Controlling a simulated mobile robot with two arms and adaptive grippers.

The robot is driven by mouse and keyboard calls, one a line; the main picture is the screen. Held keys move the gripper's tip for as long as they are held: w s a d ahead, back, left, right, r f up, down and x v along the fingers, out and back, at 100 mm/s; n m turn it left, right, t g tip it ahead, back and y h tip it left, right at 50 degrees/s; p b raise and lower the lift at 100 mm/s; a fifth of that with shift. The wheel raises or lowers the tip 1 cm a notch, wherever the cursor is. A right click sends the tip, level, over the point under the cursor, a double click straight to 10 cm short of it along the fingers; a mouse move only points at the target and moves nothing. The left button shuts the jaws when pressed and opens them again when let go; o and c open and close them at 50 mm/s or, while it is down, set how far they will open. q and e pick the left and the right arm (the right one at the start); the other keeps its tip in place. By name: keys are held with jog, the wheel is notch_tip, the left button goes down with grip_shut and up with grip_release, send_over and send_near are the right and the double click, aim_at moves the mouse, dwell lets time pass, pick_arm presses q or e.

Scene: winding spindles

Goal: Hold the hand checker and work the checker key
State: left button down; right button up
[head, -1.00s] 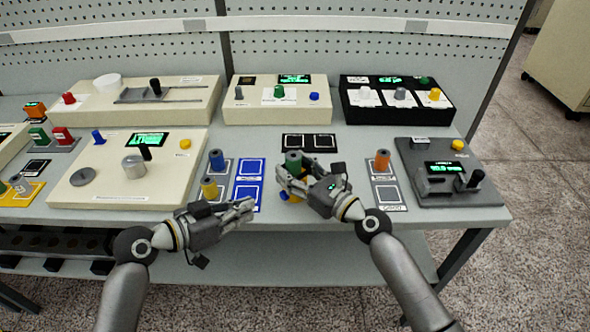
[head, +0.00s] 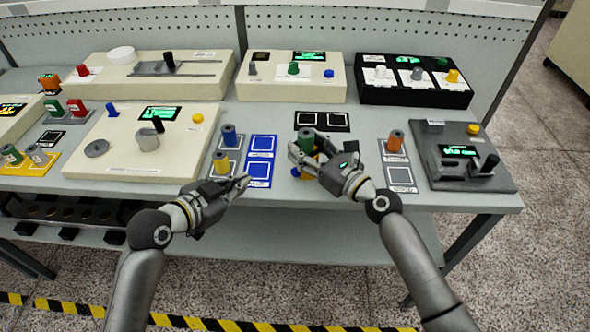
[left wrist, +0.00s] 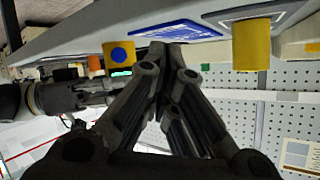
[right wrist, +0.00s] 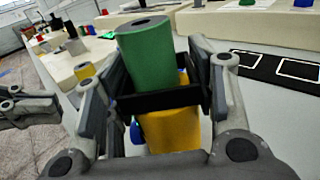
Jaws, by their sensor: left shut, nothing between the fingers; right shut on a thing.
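What looks like the hand checker (right wrist: 168,128) has a yellow body, a black collar and a green cylindrical top (right wrist: 146,60) in the right wrist view. In the head view its green top (head: 306,138) stands upright at the table's front middle. My right gripper (head: 303,158) is shut around it. A blue round part (left wrist: 119,55) shows on the yellow body in the left wrist view; it looks like the checker key. My left gripper (head: 245,182) is shut and empty, left of the checker and apart from it. The checker's base is partly hidden by the right fingers.
Blue (head: 229,136) and yellow (head: 221,162) spindles stand left of the checker by blue-framed pads (head: 275,160). An orange spindle (head: 395,140) and a dark grey device (head: 462,180) are at right. Cream consoles (head: 180,150) fill the left. The table's front edge lies below both grippers.

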aim_at(280, 186)
pick_arm(q)
jog(key=m+y, duration=0.1)
jog(key=m, duration=0.2)
jog(key=s+f+m+y, duration=0.1)
jog(key=m+y, duration=0.1)
jog(key=m, duration=0.1)
jog(key=f+m+t+y, duration=0.1)
jog(key=m, duration=0.2)
jog(key=shift+s+d+m, duration=0.25)
jog(key=shift+d+m, duration=0.05)
jog(key=shift+d, duration=0.05)
jog(key=m, duration=0.1)
jog(key=d+m+y, duration=0.1)
jog(key=m, duration=0.1)
jog(key=shift+s+d+t, duration=0.1)
jog(key=shift+s+t, duration=0.2)
jog(key=shift+s, duration=0.1)
jog(key=shift+w, duration=0.1)
jog(key=shift+w+d, duration=3)
jog(key=shift+d, duration=0.15)
jog(key=shift+w, duration=0.1)
jog(key=shift+w+d, duration=0.2)
jog(key=shift+d, duration=0.1)
